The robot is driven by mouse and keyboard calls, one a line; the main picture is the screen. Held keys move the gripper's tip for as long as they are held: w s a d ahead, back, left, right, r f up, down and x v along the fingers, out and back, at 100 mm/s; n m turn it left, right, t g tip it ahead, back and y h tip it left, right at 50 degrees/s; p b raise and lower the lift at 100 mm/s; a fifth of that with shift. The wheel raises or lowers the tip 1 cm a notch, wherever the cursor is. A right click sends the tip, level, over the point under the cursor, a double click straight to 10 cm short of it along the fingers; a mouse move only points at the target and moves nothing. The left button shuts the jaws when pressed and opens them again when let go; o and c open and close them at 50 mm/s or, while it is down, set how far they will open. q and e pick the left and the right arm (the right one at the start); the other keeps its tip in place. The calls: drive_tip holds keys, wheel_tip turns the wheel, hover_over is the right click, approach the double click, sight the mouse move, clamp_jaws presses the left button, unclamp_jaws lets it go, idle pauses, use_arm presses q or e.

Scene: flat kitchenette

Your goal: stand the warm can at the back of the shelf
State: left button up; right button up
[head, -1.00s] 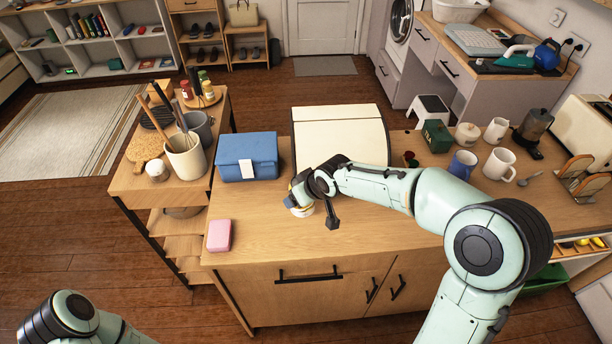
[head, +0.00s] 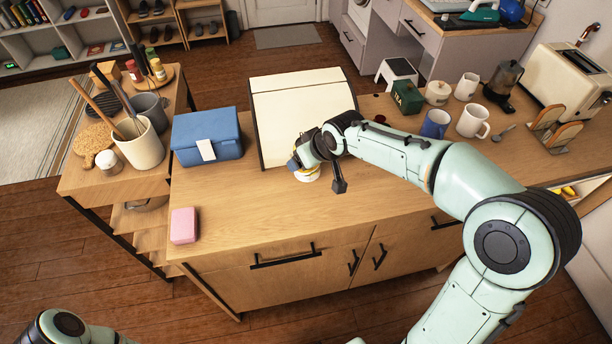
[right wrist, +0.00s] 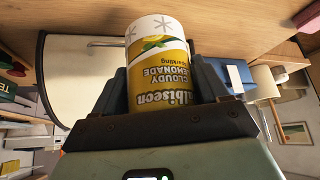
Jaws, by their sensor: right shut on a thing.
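A yellow-and-white lemonade can (right wrist: 160,65) sits between the fingers of my right gripper (right wrist: 165,85) in the right wrist view. Its label reads "cloudy lemonade" and appears upside down there, with snowflake marks on the white band. In the head view the right gripper (head: 307,160) is low over the wooden counter, in front of the cream box, with a little of the can (head: 308,175) showing below it. I cannot tell whether the can touches the counter. My left gripper is out of view; only part of that arm shows at lower left.
The cream bread-bin-like box (head: 303,115) stands right behind the gripper. A blue box (head: 205,137) and pink block (head: 184,225) are to the left. Mugs (head: 473,121) and a green tea tin (head: 407,97) stand to the right. The front of the counter (head: 260,215) is clear.

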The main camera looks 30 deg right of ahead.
sight(307, 176)
drive_tip(key=shift+f+b, duration=0.3)
drive_tip(key=shift+f, duration=3.2)
drive_tip(key=shift+w+f, duration=0.1)
drive_tip(key=shift+f, duration=0.15)
drive_tip(key=o, duration=1.3)
drive_tip(key=shift+o, duration=0.2)
